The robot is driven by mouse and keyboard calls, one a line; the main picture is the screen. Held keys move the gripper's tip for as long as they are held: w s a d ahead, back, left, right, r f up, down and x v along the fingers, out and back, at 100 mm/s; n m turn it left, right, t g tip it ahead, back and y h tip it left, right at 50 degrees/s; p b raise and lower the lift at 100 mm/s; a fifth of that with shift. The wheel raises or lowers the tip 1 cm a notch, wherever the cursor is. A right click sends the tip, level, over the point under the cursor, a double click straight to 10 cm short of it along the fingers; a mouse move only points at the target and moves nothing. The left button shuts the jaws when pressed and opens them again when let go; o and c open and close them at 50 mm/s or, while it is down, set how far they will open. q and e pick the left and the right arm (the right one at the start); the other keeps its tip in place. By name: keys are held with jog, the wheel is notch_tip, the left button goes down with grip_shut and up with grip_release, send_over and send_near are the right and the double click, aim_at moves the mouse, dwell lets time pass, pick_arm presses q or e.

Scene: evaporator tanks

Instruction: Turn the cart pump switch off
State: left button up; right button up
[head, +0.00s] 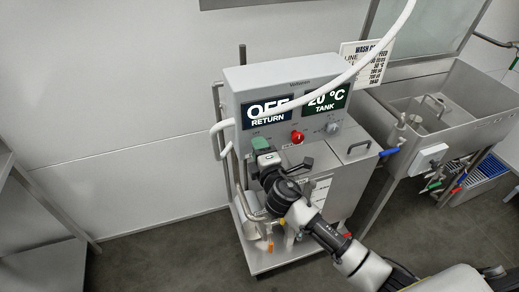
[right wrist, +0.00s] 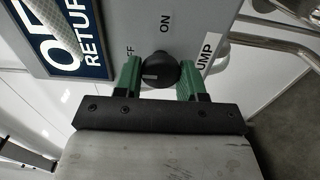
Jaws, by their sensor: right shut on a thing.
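The cart pump switch is a round black knob (right wrist: 158,68) on the grey control panel (right wrist: 210,18). The labels ON and PUMP and part of OFF are beside it in the right wrist view. A short pale mark shows on the knob, but I cannot tell which label it points at. My right gripper (right wrist: 158,82) has its green fingers on both sides of the knob and is shut on it. In the head view my right gripper (head: 259,145) is at the panel's lower left and hides the knob. My left gripper is not in view.
The cart (head: 300,79) has displays reading OFF RETURN (head: 268,112) and 20 °C TANK (head: 324,99). A red button (head: 297,137) and another knob (head: 332,128) are right of my gripper. A white hose (head: 345,75) crosses the panel. A steel sink (head: 455,105) stands at right.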

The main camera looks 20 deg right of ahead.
jog(key=o, duration=0.9)
jog(key=s+b, duration=0.2)
jog(key=s, duration=0.9)
jog(key=shift+d, duration=0.15)
jog(key=shift+w+f, duration=0.1)
